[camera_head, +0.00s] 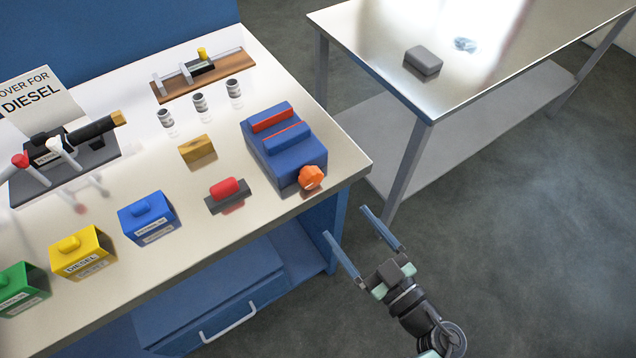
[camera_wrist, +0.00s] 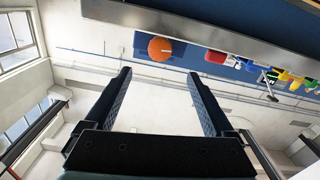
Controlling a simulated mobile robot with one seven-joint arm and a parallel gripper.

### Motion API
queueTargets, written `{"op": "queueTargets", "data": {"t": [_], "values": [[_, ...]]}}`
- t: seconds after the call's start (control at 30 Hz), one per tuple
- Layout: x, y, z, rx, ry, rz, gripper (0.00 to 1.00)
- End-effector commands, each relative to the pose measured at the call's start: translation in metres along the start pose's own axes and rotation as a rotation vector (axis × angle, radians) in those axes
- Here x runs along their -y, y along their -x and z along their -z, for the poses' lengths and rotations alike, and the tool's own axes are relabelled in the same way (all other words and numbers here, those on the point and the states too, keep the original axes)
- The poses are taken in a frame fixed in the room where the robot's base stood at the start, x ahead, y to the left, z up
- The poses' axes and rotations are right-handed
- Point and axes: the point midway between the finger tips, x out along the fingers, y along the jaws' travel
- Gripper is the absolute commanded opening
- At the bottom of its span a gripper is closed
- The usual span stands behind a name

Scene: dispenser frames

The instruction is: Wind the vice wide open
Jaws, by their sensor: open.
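The vice (camera_head: 272,150) is a blue block with two red-lined jaws, standing near the right corner of the workbench. A gap shows between its jaws. Its orange round handle (camera_head: 312,177) faces the bench's front edge, and the handle also shows in the wrist view (camera_wrist: 160,49). My gripper (camera_head: 362,228) is in front of the bench corner, to the lower right of the handle and apart from it. Its two long fingers are spread with nothing between them. In the wrist view my gripper (camera_wrist: 158,78) points toward the handle, which appears beyond the fingertips.
The workbench (camera_head: 115,285) also carries a red-topped block (camera_head: 228,190), a brass-coloured block (camera_head: 197,151), blue (camera_head: 148,217) and yellow (camera_head: 80,252) boxes, and several small vials. A metal table (camera_head: 440,85) stands behind right. The floor on the right (camera_head: 530,240) is clear.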

Motion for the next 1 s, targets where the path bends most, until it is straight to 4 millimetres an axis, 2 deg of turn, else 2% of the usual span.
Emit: {"op": "queueTargets", "data": {"t": [0.3,0.5,0.7,0.97,1.0], "values": [[0.001,-0.068,0.002,-0.003,0.003,0.004,0.89],[0.0,-0.099,0.001,-0.003,0.004,0.002,0.89],[0.0,-0.113,0.001,-0.002,0.004,0.0,0.89],[0.0,-0.114,0.001,-0.002,0.003,-0.001,0.89],[0.0,-0.114,0.001,-0.002,0.003,-0.001,0.85]]}}
